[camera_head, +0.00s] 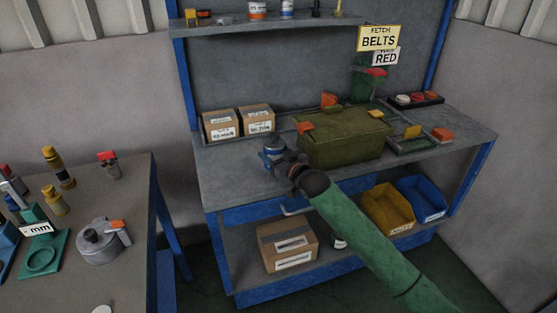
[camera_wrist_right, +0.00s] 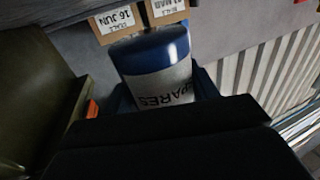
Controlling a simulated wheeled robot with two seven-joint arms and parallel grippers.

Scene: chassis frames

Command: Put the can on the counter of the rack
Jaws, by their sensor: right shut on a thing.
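The can (camera_head: 271,152) is blue with a pale label. It is over the left part of the rack's counter (camera_head: 228,165), left of the green case. In the right wrist view the can (camera_wrist_right: 157,75) shows a blue end and a white band with upside-down lettering that seems to read "SPARES". My right gripper (camera_head: 284,166) is shut on the can, and its dark fingers (camera_wrist_right: 165,135) cover the can's near part. I cannot tell whether the can touches the counter. My left gripper is not in view.
Two cardboard boxes (camera_head: 238,121) stand behind the can. The olive-green case (camera_head: 343,141) is close on its right. Trays with small parts are farther right. A lower shelf holds a carton (camera_head: 287,246), a yellow bin (camera_head: 387,209) and a blue bin (camera_head: 421,198). A cluttered table is at left.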

